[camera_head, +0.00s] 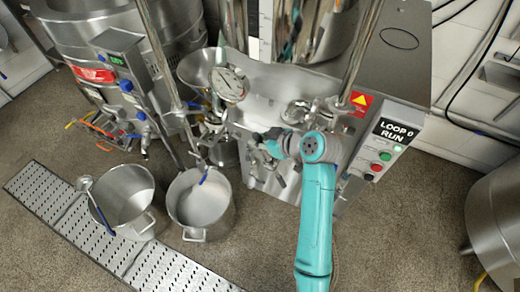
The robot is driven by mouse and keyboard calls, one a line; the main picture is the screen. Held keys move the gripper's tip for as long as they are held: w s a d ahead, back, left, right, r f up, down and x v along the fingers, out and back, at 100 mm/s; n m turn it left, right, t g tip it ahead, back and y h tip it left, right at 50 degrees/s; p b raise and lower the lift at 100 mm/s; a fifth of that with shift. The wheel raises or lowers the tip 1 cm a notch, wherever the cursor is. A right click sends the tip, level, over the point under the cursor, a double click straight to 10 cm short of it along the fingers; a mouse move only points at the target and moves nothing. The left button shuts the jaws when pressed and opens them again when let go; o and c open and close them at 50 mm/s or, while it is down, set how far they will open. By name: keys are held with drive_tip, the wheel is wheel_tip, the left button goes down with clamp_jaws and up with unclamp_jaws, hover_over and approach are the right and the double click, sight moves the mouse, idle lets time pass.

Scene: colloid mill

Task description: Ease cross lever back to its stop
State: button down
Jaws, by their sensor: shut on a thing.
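My teal arm reaches up the middle of the camera_head view to the front panel of the mill (287,103). My gripper (268,150) is small and partly hidden by my own wrist. It is at the metal fittings low on the mill's front and is shut on what looks like the cross lever (258,155). Most of the lever is hidden or too small to make out. Its angle and its stop cannot be told from here.
Two steel pots (201,206) (124,198) stand on the floor near a drain grate (65,222). A control box (385,145) reading "LOOP 0 RUN" is at right. A steel vessel (495,220) stands far right.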

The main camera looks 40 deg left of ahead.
drive_tip(key=s+a+f+t+h, duration=0.1)
drive_tip(key=a+f+h, duration=0.4)
drive_tip(key=h, duration=0.2)
drive_tip(key=shift+s+n, duration=0.15)
drive_tip(key=shift+n, duration=0.25)
idle(0.3)
drive_tip(key=c, duration=1)
unclamp_jaws()
drive_tip(key=shift+c, duration=0.2)
drive_tip(key=shift+r, duration=0.1)
drive_tip(key=v, duration=1.1)
drive_tip(key=shift+s+r, duration=0.3)
drive_tip(key=shift+r, duration=0.1)
